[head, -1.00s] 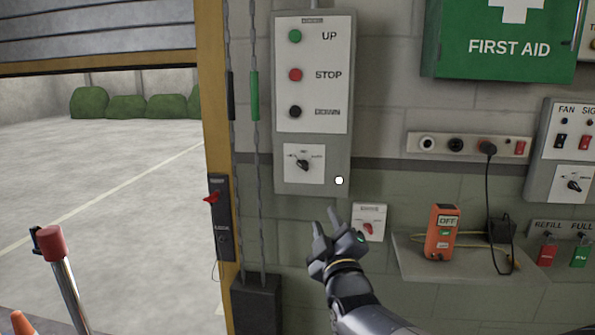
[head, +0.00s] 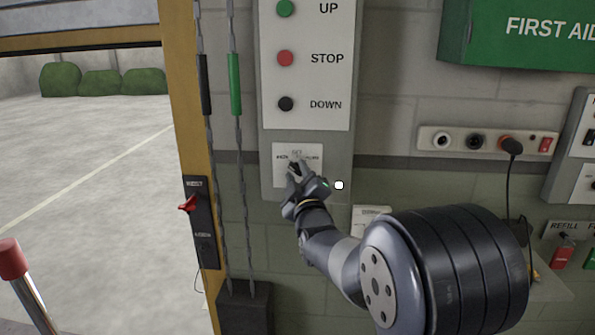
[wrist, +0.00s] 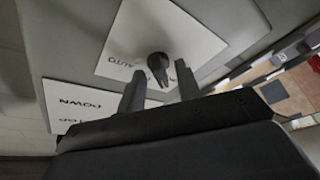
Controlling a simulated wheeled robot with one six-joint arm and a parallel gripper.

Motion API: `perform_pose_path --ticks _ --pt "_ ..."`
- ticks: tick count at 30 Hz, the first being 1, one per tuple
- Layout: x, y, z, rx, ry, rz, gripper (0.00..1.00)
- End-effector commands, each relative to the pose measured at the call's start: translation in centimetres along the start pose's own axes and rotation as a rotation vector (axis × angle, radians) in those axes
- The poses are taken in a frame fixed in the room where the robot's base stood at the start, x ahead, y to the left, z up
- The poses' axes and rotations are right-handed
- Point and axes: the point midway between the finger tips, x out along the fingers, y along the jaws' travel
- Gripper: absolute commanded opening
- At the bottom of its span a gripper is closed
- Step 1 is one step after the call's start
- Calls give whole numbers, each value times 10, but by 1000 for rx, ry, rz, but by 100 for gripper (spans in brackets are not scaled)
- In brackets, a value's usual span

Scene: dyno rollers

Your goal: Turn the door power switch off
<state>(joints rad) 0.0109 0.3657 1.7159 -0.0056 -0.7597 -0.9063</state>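The grey door panel (head: 306,195) carries a white plate with a rotary selector knob; its label reads "AUTO" in the wrist view. The black knob (wrist: 157,62) shows there between my two finger ends. My gripper (head: 295,166) is in front of this plate, its fingers apart on either side of the knob; contact cannot be told. It also shows in the wrist view (wrist: 158,77). A small white switch plate (head: 369,215) lies below right of the panel, mostly hidden by my arm. Its label is unreadable and its red lever is hidden now.
Green, red and black buttons (head: 285,58) sit above the knob, marked UP, STOP and DOWN. Hanging chains (head: 235,90) and a red-handled lock lever (head: 187,204) are at left. A socket strip (head: 488,140) with a plugged cord is at right.

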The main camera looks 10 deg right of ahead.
Motion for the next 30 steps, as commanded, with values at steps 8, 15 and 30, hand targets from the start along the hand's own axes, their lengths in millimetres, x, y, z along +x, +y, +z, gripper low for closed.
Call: perform_pose_path --ticks 8,15,30 --pt "3 0 0 0 0 0 33" --pt "3 0 0 0 0 0 19" --pt "2 -3 2 26 0 11 2"
